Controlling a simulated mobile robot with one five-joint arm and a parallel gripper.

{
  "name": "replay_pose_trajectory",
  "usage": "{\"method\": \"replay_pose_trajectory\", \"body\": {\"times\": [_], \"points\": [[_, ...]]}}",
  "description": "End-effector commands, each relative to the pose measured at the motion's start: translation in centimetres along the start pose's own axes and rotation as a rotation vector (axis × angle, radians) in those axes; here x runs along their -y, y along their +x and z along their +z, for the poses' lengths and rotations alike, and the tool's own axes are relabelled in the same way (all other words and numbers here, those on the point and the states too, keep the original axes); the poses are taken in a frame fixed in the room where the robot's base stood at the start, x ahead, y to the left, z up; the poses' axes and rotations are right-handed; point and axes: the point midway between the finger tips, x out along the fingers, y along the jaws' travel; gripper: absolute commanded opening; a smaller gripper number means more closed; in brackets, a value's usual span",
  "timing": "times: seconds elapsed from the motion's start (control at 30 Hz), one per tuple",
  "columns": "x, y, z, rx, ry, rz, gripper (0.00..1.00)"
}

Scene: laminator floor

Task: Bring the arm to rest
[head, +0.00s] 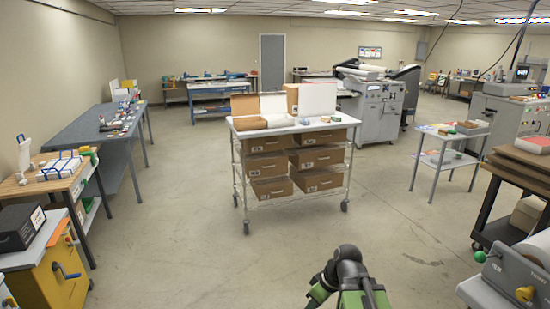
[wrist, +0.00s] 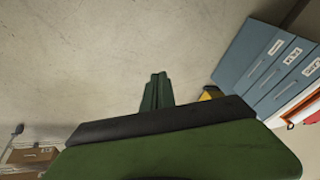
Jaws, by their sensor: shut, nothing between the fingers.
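My arm shows at the bottom of the head view, right of centre, as green and dark grey links; the fingertips cannot be made out there. In the wrist view my gripper (wrist: 157,90) shows as two green fingers side by side, closed together with nothing between them. Bare grey concrete floor lies beyond the fingertips. Nothing touches the gripper.
A wire cart (head: 293,197) with brown boxes stands ahead on open floor. A blue-grey table (head: 90,125) and a wooden bench (head: 40,187) line the left. A small side table (head: 447,157) and dark cart (head: 500,190) stand right. Blue drawers (wrist: 262,65) show in the wrist view.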

Motion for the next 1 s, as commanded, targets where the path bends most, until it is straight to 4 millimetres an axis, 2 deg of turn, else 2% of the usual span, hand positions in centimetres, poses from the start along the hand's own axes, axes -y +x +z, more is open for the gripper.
{"method": "replay_pose_trajectory", "body": {"times": [0.03, 0.07, 0.3, 0.43, 0.57, 1.0], "points": [[0.5, 1.6, 0.7, 0.057, 0.060, 0.025, 0.00], [0.5, 1.9, 1.1, 0.089, 0.110, 0.046, 0.00], [-2.0, 0.3, 5.5, 0.231, 0.567, 0.244, 0.00], [-2.3, 0.1, 6.2, 0.236, 0.736, 0.288, 0.00], [-2.3, 0.1, 6.2, 0.228, 0.794, 0.294, 0.00], [-2.3, 0.1, 6.2, 0.226, 0.791, 0.292, 0.00]]}}
